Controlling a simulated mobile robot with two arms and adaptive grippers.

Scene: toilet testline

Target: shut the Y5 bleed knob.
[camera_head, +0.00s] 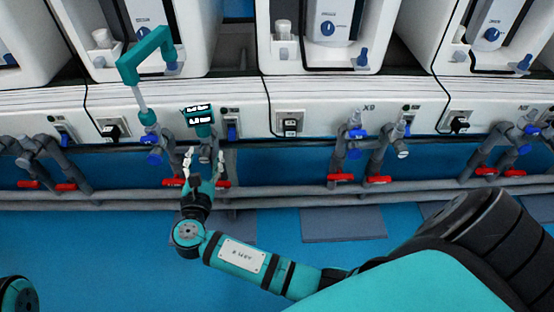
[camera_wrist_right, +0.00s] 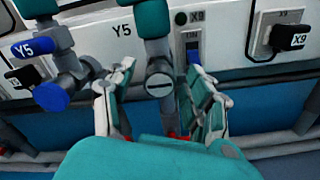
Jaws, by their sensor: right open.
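The Y5 label shows on a blue handle (camera_wrist_right: 36,47) in the right wrist view, and again on the white panel beside it. A grey round knob with a slot (camera_wrist_right: 160,86), on the pipe right of that handle, looks like the Y5 bleed knob. My right gripper (camera_head: 204,157) is open in front of the Y5 pipes in the head view. In the wrist view its fingers (camera_wrist_right: 161,76) stand on both sides of the slotted knob, with a gap on each side. I cannot tell how deep the knob sits between them. My left gripper is not in view.
A teal hooked fixture (camera_head: 146,55) and a teal gauge with a display (camera_head: 198,117) stand above the Y5 pipes. Red handles (camera_head: 173,182) sit below. A blue round cap (camera_wrist_right: 50,97) lies left of the fingers. The X9 pipes (camera_head: 356,143) are farther right.

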